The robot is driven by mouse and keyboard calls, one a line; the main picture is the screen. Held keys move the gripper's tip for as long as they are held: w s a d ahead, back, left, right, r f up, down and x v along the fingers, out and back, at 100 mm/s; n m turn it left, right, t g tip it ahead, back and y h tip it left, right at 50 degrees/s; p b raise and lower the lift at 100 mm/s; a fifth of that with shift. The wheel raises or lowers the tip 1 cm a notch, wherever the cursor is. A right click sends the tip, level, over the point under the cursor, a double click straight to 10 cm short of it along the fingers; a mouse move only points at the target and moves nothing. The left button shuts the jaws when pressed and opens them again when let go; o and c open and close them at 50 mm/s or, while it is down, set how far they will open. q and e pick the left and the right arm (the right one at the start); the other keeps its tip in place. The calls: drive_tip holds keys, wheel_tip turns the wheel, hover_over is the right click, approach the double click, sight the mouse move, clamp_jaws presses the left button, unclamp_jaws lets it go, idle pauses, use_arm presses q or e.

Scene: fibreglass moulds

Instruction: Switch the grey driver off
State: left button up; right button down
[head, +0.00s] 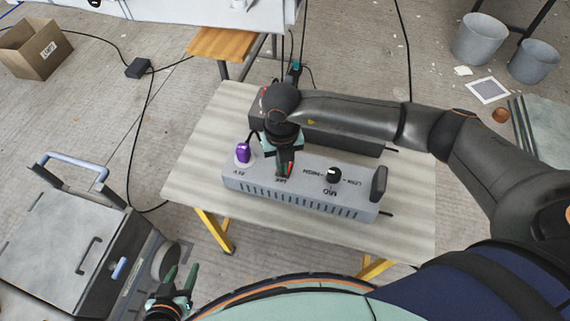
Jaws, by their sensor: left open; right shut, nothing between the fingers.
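The grey driver (300,194), a long light grey box with side vents, lies on the wooden-topped table. Its top has a purple plug (243,152) at the left end, a black knob (333,175) right of the middle, and a black handle (379,183) at the right end. Printed labels read upside down. My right gripper (284,173) is shut and empty, pointing down at the driver's top between plug and knob. It hides the spot under it, so I cannot tell the switch's position or whether I touch it. My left gripper (181,280) is open and empty, low at the left, off the table.
A dark box (335,136) lies right behind the grey driver, partly under my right arm. Bare table (200,180) shows at the left and front. A grey lidded case (60,240) stands at the left. A cardboard box (35,50) and two buckets (480,40) stand farther back.

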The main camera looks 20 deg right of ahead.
drive_tip(key=shift+f, duration=0.1)
drive_tip(key=shift+r+p, duration=2.55)
drive_tip(key=shift+r, duration=1)
drive_tip(key=shift+f, duration=0.1)
